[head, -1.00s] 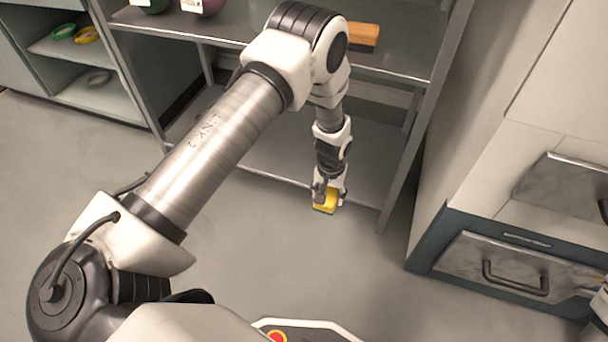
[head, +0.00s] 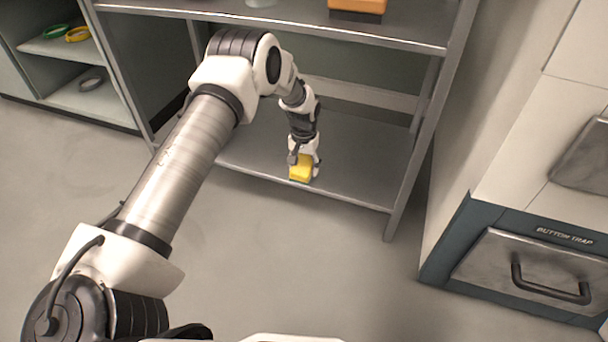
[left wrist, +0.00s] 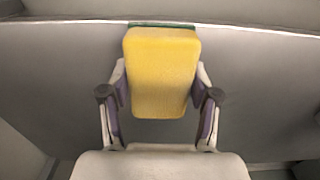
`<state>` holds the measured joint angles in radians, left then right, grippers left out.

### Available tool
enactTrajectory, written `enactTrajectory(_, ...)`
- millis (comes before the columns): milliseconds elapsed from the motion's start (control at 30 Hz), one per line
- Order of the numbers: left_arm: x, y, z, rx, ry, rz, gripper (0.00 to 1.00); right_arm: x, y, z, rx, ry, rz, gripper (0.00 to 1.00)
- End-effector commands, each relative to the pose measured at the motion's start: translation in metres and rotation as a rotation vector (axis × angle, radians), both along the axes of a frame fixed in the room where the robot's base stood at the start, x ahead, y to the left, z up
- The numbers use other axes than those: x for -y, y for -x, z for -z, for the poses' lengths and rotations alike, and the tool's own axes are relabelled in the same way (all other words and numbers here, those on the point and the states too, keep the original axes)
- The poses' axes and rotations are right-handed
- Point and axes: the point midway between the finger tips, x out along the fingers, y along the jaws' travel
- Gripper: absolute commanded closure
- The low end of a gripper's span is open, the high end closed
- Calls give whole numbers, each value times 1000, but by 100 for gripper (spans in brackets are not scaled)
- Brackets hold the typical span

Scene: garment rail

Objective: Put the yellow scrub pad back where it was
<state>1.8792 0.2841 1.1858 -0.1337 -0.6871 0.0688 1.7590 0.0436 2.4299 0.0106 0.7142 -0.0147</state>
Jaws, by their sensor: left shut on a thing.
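Whether the pad touches the shelf cannot be told. My right gripper does not show.
The upper shelf (head: 290,22) holds an orange block-like object (head: 357,8). Rolls of tape (head: 78,34) lie in a cabinet at the left. A cabinet with a handled drawer (head: 535,272) stands at the right. The visible lower shelf is bare.

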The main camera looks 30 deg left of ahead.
Motion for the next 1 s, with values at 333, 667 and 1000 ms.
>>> enactTrajectory(333,0,-1,4,2,0,1,77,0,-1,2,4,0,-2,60)
enactTrajectory(667,1,-1,4,3,-1,0,14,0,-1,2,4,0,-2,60)
enactTrajectory(1000,1,-1,-36,4,0,0,14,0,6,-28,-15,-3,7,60)
